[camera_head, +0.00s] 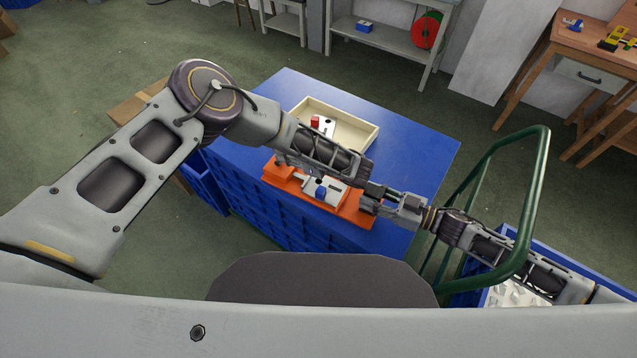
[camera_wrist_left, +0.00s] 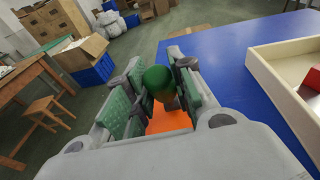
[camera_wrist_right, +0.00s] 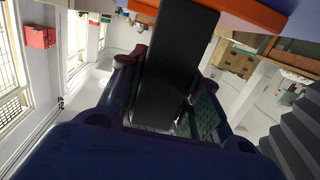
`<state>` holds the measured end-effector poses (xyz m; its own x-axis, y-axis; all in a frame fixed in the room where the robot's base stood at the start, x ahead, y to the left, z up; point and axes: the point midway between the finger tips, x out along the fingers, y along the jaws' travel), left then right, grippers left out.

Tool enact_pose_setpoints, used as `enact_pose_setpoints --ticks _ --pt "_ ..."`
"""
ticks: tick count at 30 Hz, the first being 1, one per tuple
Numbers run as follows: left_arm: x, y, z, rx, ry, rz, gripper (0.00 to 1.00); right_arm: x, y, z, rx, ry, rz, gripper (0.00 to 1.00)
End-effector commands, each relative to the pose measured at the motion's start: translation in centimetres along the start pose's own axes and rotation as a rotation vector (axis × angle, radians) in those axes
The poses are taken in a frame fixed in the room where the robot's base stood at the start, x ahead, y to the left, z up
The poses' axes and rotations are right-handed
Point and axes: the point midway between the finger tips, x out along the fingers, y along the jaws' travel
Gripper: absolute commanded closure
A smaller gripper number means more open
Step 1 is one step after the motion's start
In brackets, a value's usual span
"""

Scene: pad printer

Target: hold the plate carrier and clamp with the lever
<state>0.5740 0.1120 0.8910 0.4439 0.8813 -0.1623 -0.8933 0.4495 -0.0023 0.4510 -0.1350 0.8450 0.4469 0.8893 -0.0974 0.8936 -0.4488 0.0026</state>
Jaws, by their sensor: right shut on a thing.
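My right gripper (camera_head: 375,206) reaches in from the right to the base's right end. In the right wrist view it is shut on a flat black piece (camera_wrist_right: 175,60), apparently the plate carrier. My left gripper (camera_head: 382,190) is above the base. In the left wrist view its green-padded fingers (camera_wrist_left: 158,98) stand apart on either side of a green ball knob (camera_wrist_left: 157,78), apparently the lever's. Firm contact is not visible. My left forearm hides part of the fixture.
A cream tray (camera_head: 362,135) behind the base holds a red-and-white part (camera_head: 317,123). A green tubular handle (camera_head: 543,190) rises near my right arm, by a blue crate (camera_head: 575,255). The table's right side is clear.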

Motion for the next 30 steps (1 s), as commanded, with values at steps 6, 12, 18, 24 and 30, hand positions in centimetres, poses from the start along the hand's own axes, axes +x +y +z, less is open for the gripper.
enact_pose_setpoints --ticks 6,12,18,24,30 --pt "0.0 0.0 -0.1 0.001 0.001 0.000 0.54 -0.3 -0.2 1.0 0.006 -0.017 0.003 1.00" --pt "0.0 0.0 -0.1 0.000 0.000 0.000 0.54 -0.3 -0.2 1.0 0.006 -0.018 0.003 1.00" --pt "-0.2 0.0 0.0 0.000 0.000 -0.001 0.54 -0.3 -0.2 1.0 0.006 -0.018 0.003 1.00" --pt "-1.1 0.0 0.0 0.000 0.000 -0.001 0.54 -0.3 -0.2 1.0 0.006 -0.018 0.003 1.00" --pt "-2.8 0.0 0.0 -0.002 -0.002 -0.003 0.54 -0.3 -0.2 1.0 0.006 -0.018 0.003 1.00"
